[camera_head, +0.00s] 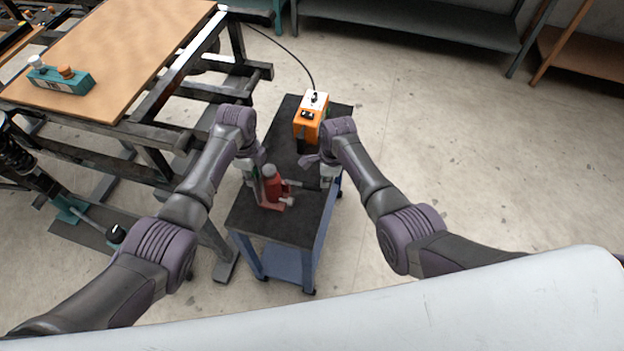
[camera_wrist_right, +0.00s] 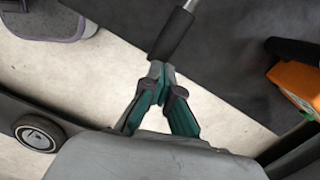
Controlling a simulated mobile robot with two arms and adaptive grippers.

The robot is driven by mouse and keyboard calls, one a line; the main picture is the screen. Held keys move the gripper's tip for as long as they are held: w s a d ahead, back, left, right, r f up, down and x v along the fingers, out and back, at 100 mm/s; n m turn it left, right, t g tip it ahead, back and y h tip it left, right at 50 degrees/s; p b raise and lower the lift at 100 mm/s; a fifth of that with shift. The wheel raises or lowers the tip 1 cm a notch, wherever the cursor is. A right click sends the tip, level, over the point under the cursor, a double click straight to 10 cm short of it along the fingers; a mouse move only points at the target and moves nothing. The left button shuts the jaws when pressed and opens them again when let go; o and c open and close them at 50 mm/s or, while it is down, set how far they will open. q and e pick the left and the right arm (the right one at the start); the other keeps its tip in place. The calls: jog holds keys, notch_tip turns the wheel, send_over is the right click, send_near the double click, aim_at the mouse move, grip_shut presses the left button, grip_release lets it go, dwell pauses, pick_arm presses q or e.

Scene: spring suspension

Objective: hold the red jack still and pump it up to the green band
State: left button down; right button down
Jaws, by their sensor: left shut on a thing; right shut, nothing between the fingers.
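The red jack (camera_head: 272,185) stands upright on the dark top of a small cart, with a grey head on top. Its lever (camera_head: 294,183) sticks out to the right toward my right gripper. My left gripper (camera_head: 259,188) is at the jack's left side, shut on the jack. My right gripper (camera_head: 318,181) is shut and empty. In the right wrist view its fingertips (camera_wrist_right: 160,72) meet just at the end of the lever's dark grip (camera_wrist_right: 174,35); I cannot tell whether they touch. I cannot make out a green band on the jack.
An orange box (camera_head: 310,118) with a cable stands at the back of the cart (camera_head: 250,218); the orange box also shows in the right wrist view (camera_wrist_right: 298,82). A workbench (camera_head: 120,45) is close on the left. The floor to the right is clear.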

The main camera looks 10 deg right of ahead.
notch_tip(320, 180, up, 12)
jog(key=d, duration=0.1)
jog(key=shift+s+d, duration=0.15)
jog(key=shift+f, duration=0.1)
dwell(0.8)
jog(key=a, duration=0.1)
jog(key=a+f, duration=0.1)
jog(key=a, duration=0.1)
jog(key=shift+w+a+f, duration=0.3)
jog(key=shift+w, duration=0.1)
jog(key=shift+f, duration=0.15)
send_over(312, 185)
jog(key=d, duration=0.1)
notch_tip(312, 185, down, 6)
jog(key=shift+r, duration=0.25)
jog(key=shift+s+a+f, duration=0.1)
jog(key=shift+a+f, duration=0.05)
jog(key=shift+f, duration=0.45)
